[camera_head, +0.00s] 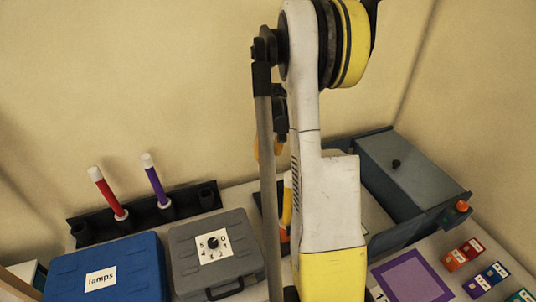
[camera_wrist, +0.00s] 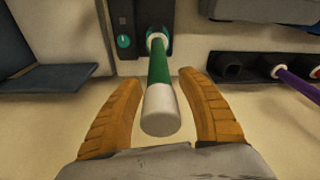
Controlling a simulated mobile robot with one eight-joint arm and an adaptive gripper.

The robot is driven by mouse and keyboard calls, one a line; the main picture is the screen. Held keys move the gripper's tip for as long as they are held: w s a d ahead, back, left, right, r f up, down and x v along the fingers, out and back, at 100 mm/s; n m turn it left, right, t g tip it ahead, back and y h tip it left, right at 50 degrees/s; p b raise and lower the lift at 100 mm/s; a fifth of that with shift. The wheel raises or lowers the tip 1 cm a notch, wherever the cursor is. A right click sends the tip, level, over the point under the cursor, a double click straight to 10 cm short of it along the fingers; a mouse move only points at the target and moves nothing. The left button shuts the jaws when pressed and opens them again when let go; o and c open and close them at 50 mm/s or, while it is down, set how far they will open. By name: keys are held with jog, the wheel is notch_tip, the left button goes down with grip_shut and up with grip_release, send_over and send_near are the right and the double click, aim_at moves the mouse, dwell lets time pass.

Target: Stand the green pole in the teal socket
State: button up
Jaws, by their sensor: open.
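The green pole (camera_wrist: 159,72) has a white end (camera_wrist: 160,108) towards the camera in the wrist view. Its far end meets a pale ring in a dark base (camera_wrist: 154,20), and it appears to stand there. A teal round spot (camera_wrist: 124,41) is on the panel beside it; I cannot tell whether the ring is the teal socket. My gripper (camera_wrist: 161,80) is open, with one orange finger on each side of the pole and a visible gap to both. In the head view my arm hides the green pole and most of the gripper.
A dark rack (camera_head: 145,215) holds a red pole (camera_head: 107,192) and a purple pole (camera_head: 156,180). In front are a blue case (camera_head: 105,265) and a grey case (camera_head: 215,278). A grey lidded box (camera_head: 415,170), a purple-edged mat (camera_head: 411,280) and small coloured blocks lie right.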

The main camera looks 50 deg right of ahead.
jog(key=r, duration=0.4)
jog(key=s+r, duration=0.1)
jog(key=r, duration=0.7)
jog(key=shift+s+a, duration=0.25)
jog(key=shift+s, duration=0.15)
